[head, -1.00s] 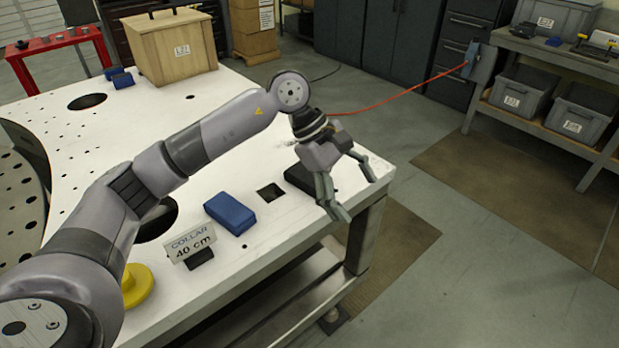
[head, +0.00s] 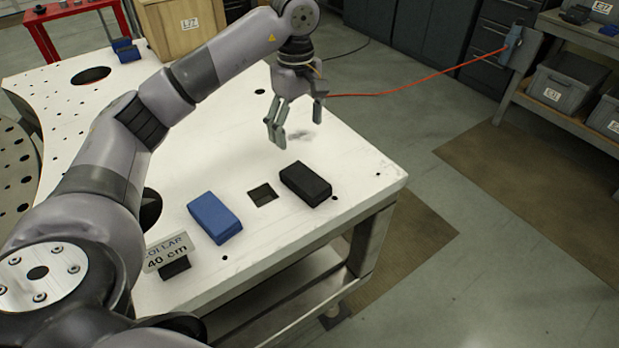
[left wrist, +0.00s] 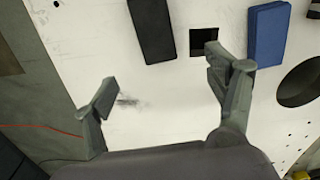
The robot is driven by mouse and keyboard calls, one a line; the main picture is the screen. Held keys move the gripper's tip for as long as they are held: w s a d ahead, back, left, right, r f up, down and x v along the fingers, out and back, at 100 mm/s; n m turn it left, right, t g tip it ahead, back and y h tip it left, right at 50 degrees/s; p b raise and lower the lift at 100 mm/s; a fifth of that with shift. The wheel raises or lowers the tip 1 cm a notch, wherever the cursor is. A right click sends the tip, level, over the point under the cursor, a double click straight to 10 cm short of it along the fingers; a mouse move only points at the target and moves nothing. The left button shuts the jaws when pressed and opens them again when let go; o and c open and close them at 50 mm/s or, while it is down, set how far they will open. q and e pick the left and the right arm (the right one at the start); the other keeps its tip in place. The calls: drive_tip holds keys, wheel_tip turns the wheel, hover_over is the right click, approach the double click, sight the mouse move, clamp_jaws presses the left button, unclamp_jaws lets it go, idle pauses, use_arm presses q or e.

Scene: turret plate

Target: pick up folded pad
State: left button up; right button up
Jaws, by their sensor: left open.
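Two pads lie flat on the white table (head: 357,176), and I cannot tell which is the folded pad. The blue pad (head: 215,217) is beside the sign, and the black pad (head: 306,184) is nearer the table corner. My left gripper (head: 297,124) is open and empty, pointing down over the table behind the black pad, apart from both. In the left wrist view, the black pad (left wrist: 152,28) is at the top, ahead of the open fingers (left wrist: 162,72). The blue pad (left wrist: 268,32) is at upper right. My right gripper is not seen.
A square hole (head: 262,195) lies between the pads. A "COLLAR 40 cm" sign (head: 168,254) stands near the front edge. A wooden box (head: 180,28) and small blue pieces (head: 125,50) are at the back. A red cable (head: 420,82) runs behind the table.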

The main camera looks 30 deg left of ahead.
use_arm(q)
drive_tip(key=f+p, duration=0.1)
drive_tip(key=f, duration=0.1)
drive_tip(key=f+p, duration=0.1)
drive_tip(key=f, duration=0.2)
drive_tip(key=shift+s+f, duration=0.2)
drive_tip(key=shift+f, duration=0.15)
drive_tip(key=p, duration=0.1)
hover_over(302, 176)
drive_tip(key=f, duration=0.4)
drive_tip(key=shift+s+a+f, duration=0.15)
drive_tip(key=shift+s, duration=0.15)
drive_tip(key=shift+f, duration=0.15)
drive_tip(key=f+p, duration=0.2)
drive_tip(key=f, duration=0.1)
drive_tip(key=f+p, duration=0.1)
drive_tip(key=shift+w+f, duration=0.25)
drive_tip(key=shift+w, duration=0.15)
drive_tip(key=shift+f, duration=0.25)
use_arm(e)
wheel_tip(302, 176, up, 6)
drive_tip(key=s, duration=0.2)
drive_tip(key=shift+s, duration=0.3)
use_arm(q)
drive_tip(key=shift+c, duration=0.4)
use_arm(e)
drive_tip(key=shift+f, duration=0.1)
